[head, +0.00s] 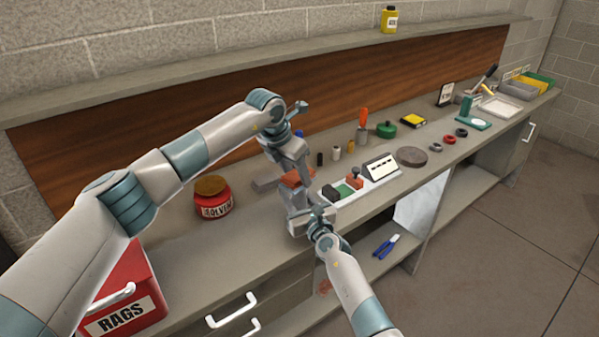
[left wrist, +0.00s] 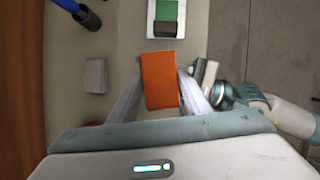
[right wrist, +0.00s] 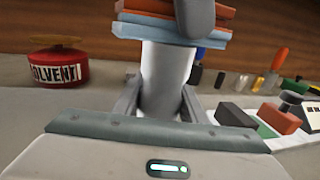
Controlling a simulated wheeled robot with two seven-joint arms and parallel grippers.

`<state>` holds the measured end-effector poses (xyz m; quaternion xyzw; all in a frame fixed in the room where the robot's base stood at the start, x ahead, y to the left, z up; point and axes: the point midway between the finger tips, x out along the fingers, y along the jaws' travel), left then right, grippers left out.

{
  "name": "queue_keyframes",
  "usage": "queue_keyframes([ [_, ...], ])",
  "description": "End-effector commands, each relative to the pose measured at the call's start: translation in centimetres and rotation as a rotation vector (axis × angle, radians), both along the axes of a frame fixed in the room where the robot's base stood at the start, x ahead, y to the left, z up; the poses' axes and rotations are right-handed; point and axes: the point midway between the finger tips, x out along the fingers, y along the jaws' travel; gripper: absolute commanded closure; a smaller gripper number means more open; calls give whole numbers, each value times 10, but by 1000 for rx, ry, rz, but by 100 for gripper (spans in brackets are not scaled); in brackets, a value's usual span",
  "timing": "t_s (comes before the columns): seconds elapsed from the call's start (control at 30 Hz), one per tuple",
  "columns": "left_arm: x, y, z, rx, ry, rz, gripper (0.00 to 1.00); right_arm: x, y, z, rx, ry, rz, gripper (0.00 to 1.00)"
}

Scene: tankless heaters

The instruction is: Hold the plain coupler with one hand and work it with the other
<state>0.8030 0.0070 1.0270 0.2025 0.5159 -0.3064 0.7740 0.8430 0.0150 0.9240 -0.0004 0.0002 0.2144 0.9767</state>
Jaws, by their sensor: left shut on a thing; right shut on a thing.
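The coupler shows as an orange, block-like upper part (head: 297,179) above a pale grey cylinder (right wrist: 166,75). I take both as the plain coupler; whether they are joined I cannot tell. My left gripper (head: 296,170) is shut around the orange part, which fills the space between its fingers in the left wrist view (left wrist: 160,80). My right gripper (head: 303,208) comes from the front and is shut on the grey cylinder below. In the right wrist view the cylinder stands upright between its fingers, with orange and blue layers above. The grippers hide much of the coupler.
A red solvent can (head: 214,207) stands left of the grippers, and a red rags box (head: 125,295) nearer. A grey block (left wrist: 95,76) lies beside the coupler. A white tray (head: 372,186) with green and red pieces is to the right. Pliers (head: 386,245) lie below.

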Motion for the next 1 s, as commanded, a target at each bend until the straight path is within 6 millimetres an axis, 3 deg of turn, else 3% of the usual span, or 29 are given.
queue_keyframes([
  [0.2,-9,14,-1,1,0,0,80,0,0,1,0,-1,0,91],
  [0.73,12,-18,-1,0,2,1,80,0,0,1,1,-2,0,91],
  [1.0,0,2,-1,1,0,1,80,0,0,1,0,-1,0,91],
])
